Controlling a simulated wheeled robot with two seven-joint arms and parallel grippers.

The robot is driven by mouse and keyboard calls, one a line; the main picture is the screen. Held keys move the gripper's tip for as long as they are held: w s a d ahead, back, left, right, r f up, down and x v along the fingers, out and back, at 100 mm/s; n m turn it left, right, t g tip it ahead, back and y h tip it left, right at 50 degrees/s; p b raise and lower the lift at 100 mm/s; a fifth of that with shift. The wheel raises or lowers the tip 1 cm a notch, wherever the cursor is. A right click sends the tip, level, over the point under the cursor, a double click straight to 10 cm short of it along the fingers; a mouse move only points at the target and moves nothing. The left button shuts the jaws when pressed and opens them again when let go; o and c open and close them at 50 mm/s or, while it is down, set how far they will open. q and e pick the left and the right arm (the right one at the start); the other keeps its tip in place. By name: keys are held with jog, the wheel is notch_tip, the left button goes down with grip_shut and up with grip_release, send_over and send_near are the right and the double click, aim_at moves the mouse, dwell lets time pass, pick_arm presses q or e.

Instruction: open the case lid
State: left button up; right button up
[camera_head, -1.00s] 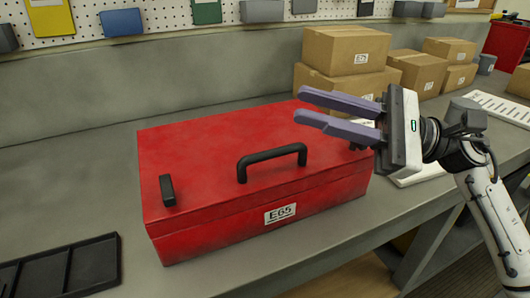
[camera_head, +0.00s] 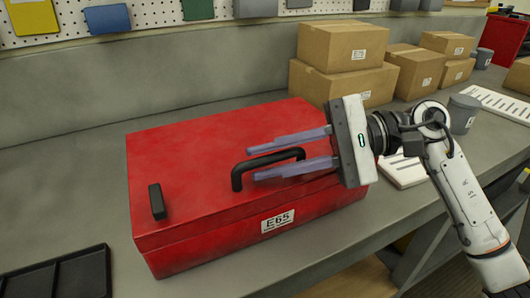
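The red case (camera_head: 200,150) sits on the grey workbench with its lid shut and an E65 label (camera_head: 278,221) on its front. A black handle (camera_head: 240,176) arches over the lid near the front. A black latch (camera_head: 157,201) stands at the lid's front left; the right front corner is hidden by my gripper. My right gripper (camera_head: 250,162) comes in from the right with its purple fingers spread, pointing left. One finger shows behind the handle's top bar and one in front of its right part. I cannot tell whether they touch it. My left gripper is not in view.
Cardboard boxes (camera_head: 343,86) are stacked behind the case at the right. A black tray (camera_head: 78,275) lies at the front left. White slotted trays (camera_head: 402,171) and a grey cup (camera_head: 463,113) are on the right.

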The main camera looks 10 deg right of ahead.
jog(key=shift+a+f, duration=0.15)
jog(key=shift+a, duration=0.3)
jog(key=shift+c, duration=0.4)
grip_shut()
